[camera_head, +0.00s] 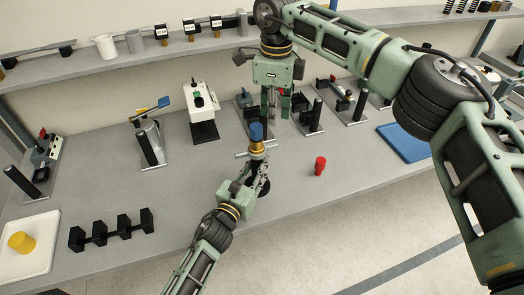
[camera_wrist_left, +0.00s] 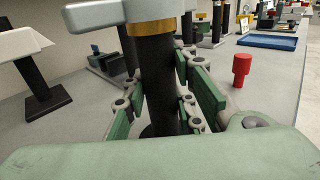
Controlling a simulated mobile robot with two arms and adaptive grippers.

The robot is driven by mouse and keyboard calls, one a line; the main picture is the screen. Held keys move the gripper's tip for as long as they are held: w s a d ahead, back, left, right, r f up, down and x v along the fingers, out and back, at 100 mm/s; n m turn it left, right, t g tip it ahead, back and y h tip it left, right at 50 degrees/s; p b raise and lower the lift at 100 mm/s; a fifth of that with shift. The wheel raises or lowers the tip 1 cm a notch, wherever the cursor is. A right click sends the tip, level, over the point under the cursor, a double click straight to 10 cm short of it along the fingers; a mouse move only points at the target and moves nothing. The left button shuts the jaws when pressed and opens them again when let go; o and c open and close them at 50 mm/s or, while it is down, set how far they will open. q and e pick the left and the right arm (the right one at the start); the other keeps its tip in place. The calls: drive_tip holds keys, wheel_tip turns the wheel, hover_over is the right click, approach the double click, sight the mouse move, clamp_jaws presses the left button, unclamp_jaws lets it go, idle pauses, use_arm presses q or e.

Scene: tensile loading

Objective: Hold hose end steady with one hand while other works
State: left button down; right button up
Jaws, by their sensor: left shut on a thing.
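The hose end appears to be the upright dark piece (camera_wrist_left: 156,85) with a gold collar (camera_head: 257,148) and a blue top (camera_head: 256,131). A grey crossbar sits at the collar. My left gripper (camera_head: 258,182) is shut around its dark shaft below the collar. In the left wrist view its green finger pads (camera_wrist_left: 165,100) flank the shaft. My right gripper (camera_head: 275,108) points down above and slightly right of the blue top. Its green fingers are apart, with nothing clearly held between them. The foot of the shaft is partly hidden by the left gripper.
A red peg (camera_head: 320,165) stands on the grey table (camera_head: 290,205) to the right. Several fixtures line the back, with a blue tray (camera_head: 402,143) at right.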

drive_tip(key=n, duration=0.3)
drive_tip(key=shift+w, duration=0.3)
clamp_jaws()
drive_tip(key=w+n+t, duration=0.1)
drive_tip(key=n, duration=0.6)
drive_tip(key=w+n+t, duration=0.1)
drive_tip(key=n, duration=0.6)
drive_tip(key=w+r+n+t+y, duration=0.1)
drive_tip(key=w+n, duration=0.1)
drive_tip(key=n, duration=0.5)
drive_tip(key=shift+a+n, duration=0.35)
drive_tip(key=shift+n, duration=0.05)
drive_tip(key=shift+f, duration=0.1)
wheel_tip(320, 180, down, 9)
drive_tip(key=shift+s+d+f, duration=0.15)
drive_tip(key=shift+s, duration=0.25)
